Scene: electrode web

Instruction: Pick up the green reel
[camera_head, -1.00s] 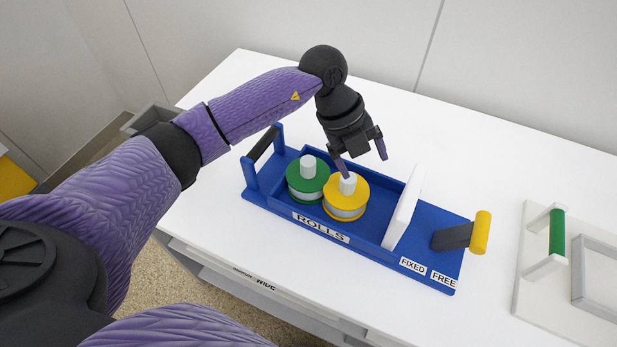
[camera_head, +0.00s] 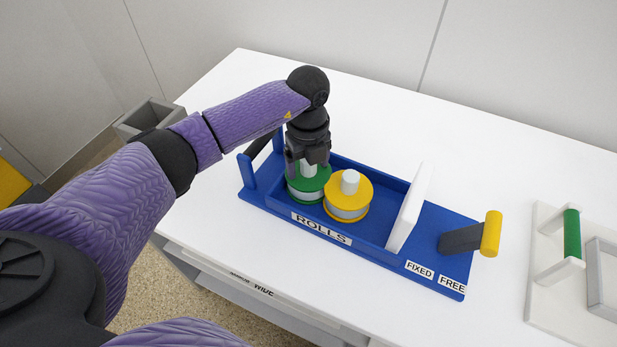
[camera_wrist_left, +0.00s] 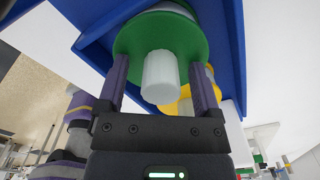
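The green reel (camera_head: 309,188) has a white hub and stands in the left part of the blue tray (camera_head: 378,251). My left gripper (camera_head: 308,168) is right above it, pointing down and hiding part of its top. In the left wrist view, the gripper (camera_wrist_left: 160,66) is open, with one finger on each side of the reel's white hub (camera_wrist_left: 160,75). Gaps show between the hub and both fingers. The green flange (camera_wrist_left: 128,40) is just beyond the fingertips. My right gripper is not in view.
A yellow reel (camera_head: 348,195) stands close to the right of the green one. A white upright plate (camera_head: 409,209) and a yellow-ended handle (camera_head: 490,233) are farther right. A white board with a green bar (camera_head: 572,234) lies at the right edge. The table behind the tray is clear.

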